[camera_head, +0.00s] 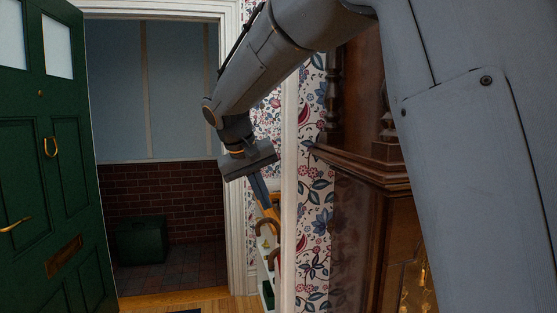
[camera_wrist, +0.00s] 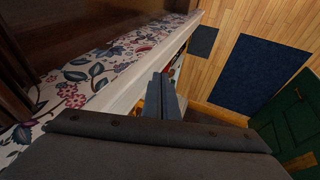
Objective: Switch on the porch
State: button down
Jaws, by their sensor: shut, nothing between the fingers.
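The porch (camera_head: 160,100) shows through the open doorway, with a pale panelled upper wall above dark brick. It looks dim, and no lit lamp shows. I cannot make out a switch in either view. My gripper (camera_head: 268,204) is shut and empty, pointing down in front of the strip of flowered wallpaper (camera_head: 313,215) and white trim right of the doorway. In the wrist view my gripper (camera_wrist: 164,78) also shows closed, beside the white trim edge (camera_wrist: 125,92). The arm and gripper hide part of the wall. I cannot tell whether the fingertips touch anything.
The green front door (camera_head: 55,170) stands open at the left. A tall dark wooden clock case (camera_head: 365,190) is close at the right. A white shelf (camera_head: 268,285) with curved handles is below my gripper. A green box (camera_head: 141,240) sits in the porch. Blue mats (camera_wrist: 262,80) lie on the wooden floor.

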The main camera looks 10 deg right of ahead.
jog(key=w+a+r, duration=0.1)
jog(key=w+r, duration=0.1)
jog(key=r, duration=0.4)
jog(key=w+a+r+m+t+h+p, duration=0.1)
jog(key=w+a+r, duration=0.1)
jog(key=r, duration=0.5)
jog(key=shift+w+r+m+t+h, duration=0.2)
jog(key=shift+w+m+t+h, duration=0.1)
jog(key=shift+w, duration=0.05)
jog(key=shift+f, duration=0.1)
jog(key=p, duration=0.5)
send_near(287, 181)
jog(key=w+d+f, duration=0.1)
jog(key=w+f, duration=0.2)
jog(key=shift+w+d+f, duration=0.15)
jog(key=shift+d+f, duration=0.1)
jog(key=shift+d, duration=0.2)
